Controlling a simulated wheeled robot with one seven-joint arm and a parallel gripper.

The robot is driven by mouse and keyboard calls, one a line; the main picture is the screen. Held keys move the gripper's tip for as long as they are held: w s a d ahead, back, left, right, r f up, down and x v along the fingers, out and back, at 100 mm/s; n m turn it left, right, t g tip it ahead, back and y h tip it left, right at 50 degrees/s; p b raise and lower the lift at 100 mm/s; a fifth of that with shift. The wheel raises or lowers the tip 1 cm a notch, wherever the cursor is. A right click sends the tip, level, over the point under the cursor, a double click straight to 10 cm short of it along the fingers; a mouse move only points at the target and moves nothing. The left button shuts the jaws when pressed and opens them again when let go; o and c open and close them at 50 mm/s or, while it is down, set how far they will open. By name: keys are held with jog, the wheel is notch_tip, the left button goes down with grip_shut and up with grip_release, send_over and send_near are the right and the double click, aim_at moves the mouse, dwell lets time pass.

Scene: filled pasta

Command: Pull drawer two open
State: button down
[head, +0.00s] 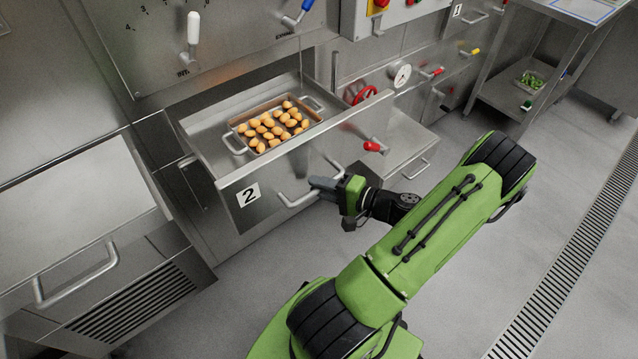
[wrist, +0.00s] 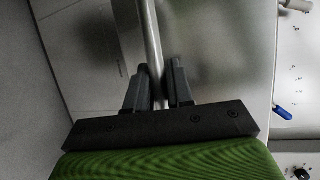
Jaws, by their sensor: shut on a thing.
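Drawer two (head: 226,207) is a steel drawer with a label "2" on its front. It stands pulled out from the cabinet, with a tray (head: 238,128) of several small golden pasta pieces inside. Its bar handle (head: 287,202) runs across the front. My gripper (head: 318,186) is at the right part of this handle, shut on it. In the wrist view the handle bar (wrist: 152,45) passes between the two dark fingers (wrist: 158,88). The fingers hide part of the handle.
Another drawer or box with a handle (head: 75,275) is at the lower left. A red valve wheel (head: 363,95), a gauge (head: 400,75) and a red-tipped lever (head: 374,146) are right of the drawer. Open floor (head: 490,215) lies at the right, with a drain grate (head: 575,240).

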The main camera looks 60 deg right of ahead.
jog(key=c, duration=1.1)
grip_release()
jog(key=p+v, duration=0.3)
jog(key=v, duration=1.2)
jog(key=shift+s, duration=0.4)
jog(key=shift+w+a, duration=0.1)
jog(key=shift+w, duration=0.05)
